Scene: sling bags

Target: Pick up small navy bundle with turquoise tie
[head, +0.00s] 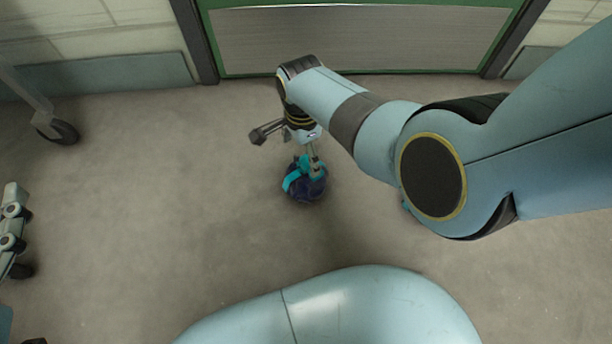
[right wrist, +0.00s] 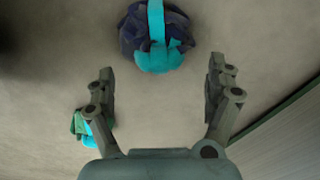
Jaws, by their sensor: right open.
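The small navy bundle (head: 302,194) with a turquoise tie lies on the grey floor near the middle of the head view. My right gripper (head: 290,147) is above it, with one finger overlapping its upper right side in that view. In the right wrist view the bundle (right wrist: 133,35) sits at the top centre, its turquoise band running over it. The open fingers of my right gripper (right wrist: 161,88) are spread wide, and the bundle appears just past their tips, with nothing held between them.
A second green and turquoise item (right wrist: 79,124) lies on the floor beside the left finger in the wrist view. A green-framed metal door panel (head: 370,38) stands at the back. A wheeled leg (head: 60,130) stands at the left. The floor left of the bundle is clear.

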